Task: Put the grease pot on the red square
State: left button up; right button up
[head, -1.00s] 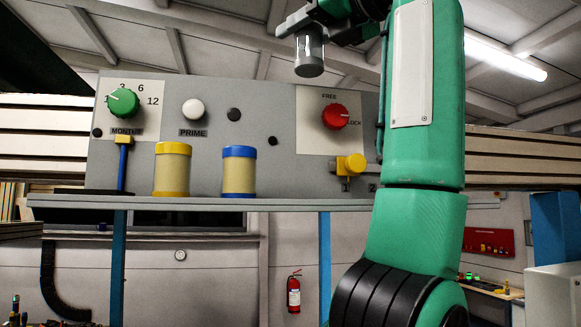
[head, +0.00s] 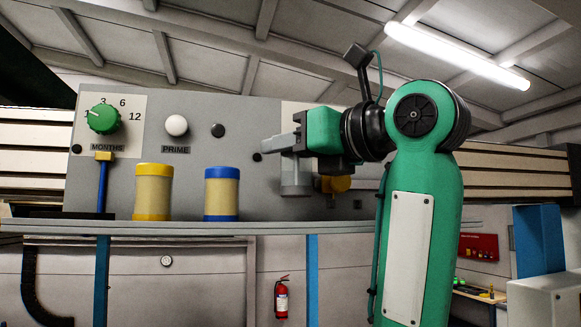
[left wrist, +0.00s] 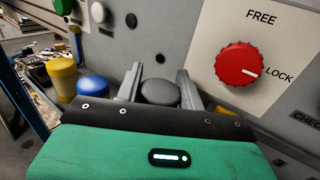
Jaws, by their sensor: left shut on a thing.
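My left gripper (head: 284,146) is shut on a grey pot (head: 296,178), which hangs upright below the fingers in front of the grey panel. In the left wrist view the pot's round dark top (left wrist: 160,92) sits between the two fingers (left wrist: 160,76). I take this to be the grease pot; no label shows. In the head view its base appears above the shelf's front edge, and I cannot tell whether it touches the shelf. No red square is visible. My right gripper is not in view.
A yellow-capped canister (head: 153,192) and a blue-capped canister (head: 222,194) stand on the shelf (head: 270,228) left of the pot. The panel carries a green dial (head: 104,119) and a red dial (left wrist: 240,64).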

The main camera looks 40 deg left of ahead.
aim_at(291, 175)
pick_arm(q)
jog(key=shift+s+d+f+p, duration=0.1)
jog(key=shift+f+p, duration=0.45)
jog(key=shift+f, duration=1.25)
jog(key=shift+f, duration=0.15)
jog(key=o, duration=1.1)
